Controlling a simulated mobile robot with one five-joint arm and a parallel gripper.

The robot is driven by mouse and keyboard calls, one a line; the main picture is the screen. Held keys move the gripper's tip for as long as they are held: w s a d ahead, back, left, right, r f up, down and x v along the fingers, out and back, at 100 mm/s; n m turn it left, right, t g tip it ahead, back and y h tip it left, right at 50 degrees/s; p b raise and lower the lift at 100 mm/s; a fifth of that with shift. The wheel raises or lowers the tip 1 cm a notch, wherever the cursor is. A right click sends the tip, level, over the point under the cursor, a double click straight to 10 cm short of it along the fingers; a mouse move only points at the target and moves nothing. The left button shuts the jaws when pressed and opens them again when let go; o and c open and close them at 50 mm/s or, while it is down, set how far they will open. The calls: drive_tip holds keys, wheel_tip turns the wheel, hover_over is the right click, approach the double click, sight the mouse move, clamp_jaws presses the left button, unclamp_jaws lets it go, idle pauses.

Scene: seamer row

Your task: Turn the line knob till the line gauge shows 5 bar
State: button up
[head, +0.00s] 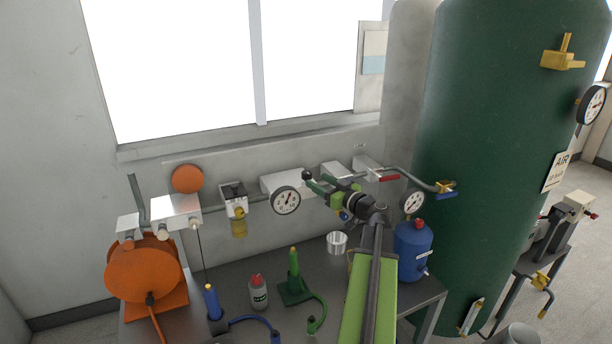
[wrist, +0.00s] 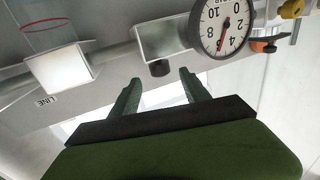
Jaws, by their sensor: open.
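The line knob (wrist: 160,68) is a short dark cylinder on a pale box (wrist: 168,42) on the wall. The line gauge (wrist: 222,25) is beside it, upside down in the wrist view; its needle points roughly toward 6, though I cannot read it exactly. It also shows in the head view (head: 285,200), just left of my gripper (head: 319,186). My gripper's green fingers (wrist: 160,90) are open and empty, spread either side of the knob's line, with the knob just beyond the tips. I see no contact.
A pipe with several fittings runs along the wall. The bench (head: 225,277) below holds an orange reel (head: 145,268), a bottle (head: 258,291), a green tool (head: 294,285), a metal cup (head: 337,242) and a blue cylinder (head: 413,253). A large green tank (head: 500,150) stands right.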

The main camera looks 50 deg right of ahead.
sight(310, 177)
drive_tip(key=w, duration=0.7)
drive_tip(key=shift+w+d, duration=0.25)
drive_tip(key=shift+d, duration=0.1)
